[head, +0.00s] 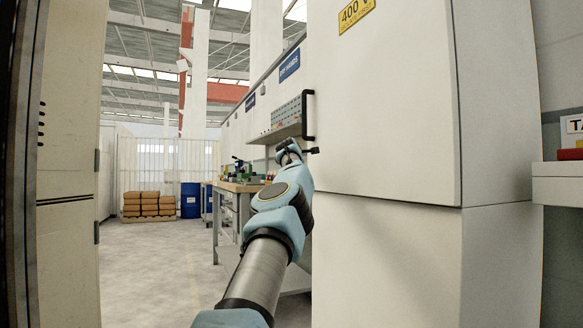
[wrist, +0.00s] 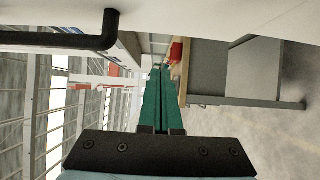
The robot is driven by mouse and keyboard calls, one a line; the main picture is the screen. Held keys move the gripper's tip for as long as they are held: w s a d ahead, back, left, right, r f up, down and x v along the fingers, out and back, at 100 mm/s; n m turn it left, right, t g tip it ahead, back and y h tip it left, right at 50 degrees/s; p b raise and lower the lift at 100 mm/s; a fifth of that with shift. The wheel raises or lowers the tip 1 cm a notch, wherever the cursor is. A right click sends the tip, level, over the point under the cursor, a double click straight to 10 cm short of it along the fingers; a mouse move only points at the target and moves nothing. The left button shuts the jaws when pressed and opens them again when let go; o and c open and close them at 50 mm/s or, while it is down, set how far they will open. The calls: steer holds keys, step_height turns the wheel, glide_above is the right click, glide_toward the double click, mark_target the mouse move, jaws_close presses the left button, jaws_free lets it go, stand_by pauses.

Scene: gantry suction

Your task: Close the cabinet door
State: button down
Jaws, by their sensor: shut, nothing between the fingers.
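The white cabinet door (head: 390,110) fills the right of the head view, with a yellow 400 V label near its top. Its black handle (head: 309,115) is at the door's left edge. The handle also shows at the upper left of the wrist view (wrist: 95,40), against the white door face (wrist: 215,18). My gripper (head: 314,150) is just below the handle, close to the door's left edge; I cannot tell whether it touches. In the wrist view its green fingers (wrist: 160,72) are together and empty. How far the door stands open is not clear.
A workbench (head: 235,188) with tools stands behind my arm. A grey panel with hinges (head: 70,130) closes off the left side. Blue drums (head: 190,200) and stacked boxes (head: 140,203) are far back. Clear floor (head: 160,265) lies between. A white shelf (head: 560,185) is at far right.

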steer(key=shift+s+a+b, duration=0.35)
steer(key=shift+s+b, duration=0.45)
steer(key=shift+b, duration=0.1)
steer(key=shift+s+a+b, duration=0.3)
steer(key=shift+s+b, duration=0.55)
steer(key=shift+b, duration=0.1)
steer(key=shift+s+a+b, duration=0.35)
steer(key=shift+s+b, duration=0.45)
steer(key=shift+b, duration=0.1)
